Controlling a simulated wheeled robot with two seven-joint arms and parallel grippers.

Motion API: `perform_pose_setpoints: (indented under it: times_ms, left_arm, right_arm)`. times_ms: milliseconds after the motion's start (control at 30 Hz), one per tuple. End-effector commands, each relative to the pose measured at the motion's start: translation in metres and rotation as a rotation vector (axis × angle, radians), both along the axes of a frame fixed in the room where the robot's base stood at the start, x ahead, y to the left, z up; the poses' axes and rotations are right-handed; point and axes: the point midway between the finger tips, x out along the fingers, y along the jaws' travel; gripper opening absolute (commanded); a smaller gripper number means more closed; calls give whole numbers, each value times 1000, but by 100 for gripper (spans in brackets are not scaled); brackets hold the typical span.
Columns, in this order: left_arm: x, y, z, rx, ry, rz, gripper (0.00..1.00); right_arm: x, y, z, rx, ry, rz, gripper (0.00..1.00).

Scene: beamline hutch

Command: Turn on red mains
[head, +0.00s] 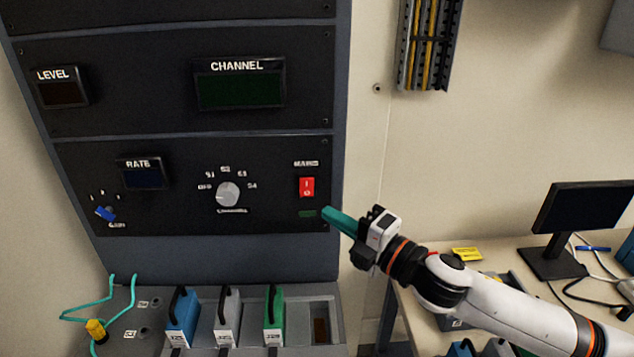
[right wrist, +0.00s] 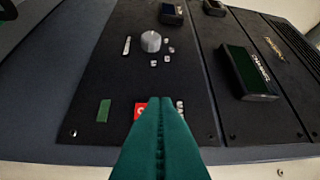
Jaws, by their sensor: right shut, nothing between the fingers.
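The red mains rocker switch (head: 307,187) sits under the MAINS label at the right of the lower black panel. A small dark green lamp or window (head: 307,213) lies just below it and looks unlit. My right gripper (head: 328,214) is shut and empty, its green fingers just right of and below the switch, pointing at the panel. In the right wrist view the shut fingers (right wrist: 163,125) cover part of the red switch (right wrist: 140,110). I cannot tell whether they touch it. My left gripper is not in view.
A grey selector knob (head: 228,194) and a blue gain knob (head: 105,213) are on the same panel. The CHANNEL display (head: 240,90) above is dark. Blue, grey and green handled modules stand below. A monitor (head: 585,215) stands on the table at right.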

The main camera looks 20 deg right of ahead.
Motion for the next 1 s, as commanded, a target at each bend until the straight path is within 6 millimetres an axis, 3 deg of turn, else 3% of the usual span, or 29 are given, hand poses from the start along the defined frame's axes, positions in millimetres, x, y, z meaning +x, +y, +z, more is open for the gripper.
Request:
perform_pose_setpoints:
  times_ms: [33, 200, 400, 1000]
  left_arm:
    - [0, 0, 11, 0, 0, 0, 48]
    - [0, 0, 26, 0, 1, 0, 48]
    - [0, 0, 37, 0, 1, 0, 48]
    - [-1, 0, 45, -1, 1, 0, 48]
  right_arm:
    - [11, 5, 8, 5, -3, -2, 0]
    - [40, 23, 10, 3, -2, 0, 0]
    - [67, 13, 10, 0, 2, -2, 0]
    - [80, 9, 13, 1, 1, -1, 0]
